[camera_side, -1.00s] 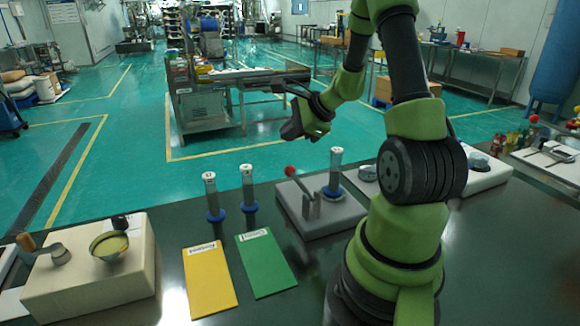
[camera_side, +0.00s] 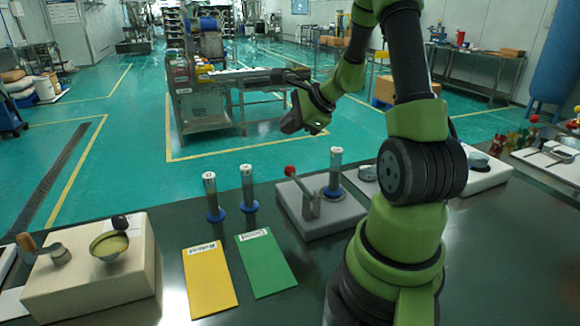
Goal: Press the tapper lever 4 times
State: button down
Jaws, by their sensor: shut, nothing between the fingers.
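The tapper lever (camera_side: 302,186) is a grey arm with a red ball knob. It rises, tilted to the left, from a grey block (camera_side: 338,219) on the dark table.
A yellow card (camera_side: 209,280) and a green card (camera_side: 265,263) lie in front. A cream box (camera_side: 95,270) with a crank and bowl stands at the left.

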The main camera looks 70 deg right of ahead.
aim_at(290, 168)
jog(key=shift+f, duration=3.35)
jog(key=shift+f, duration=0.4)
jog(key=shift+f, duration=1.25)
dwell(0.4)
jog(key=shift+r, duration=0.1)
dwell(0.4)
jog(key=shift+r, duration=1.6)
jog(key=shift+r, duration=2.5)
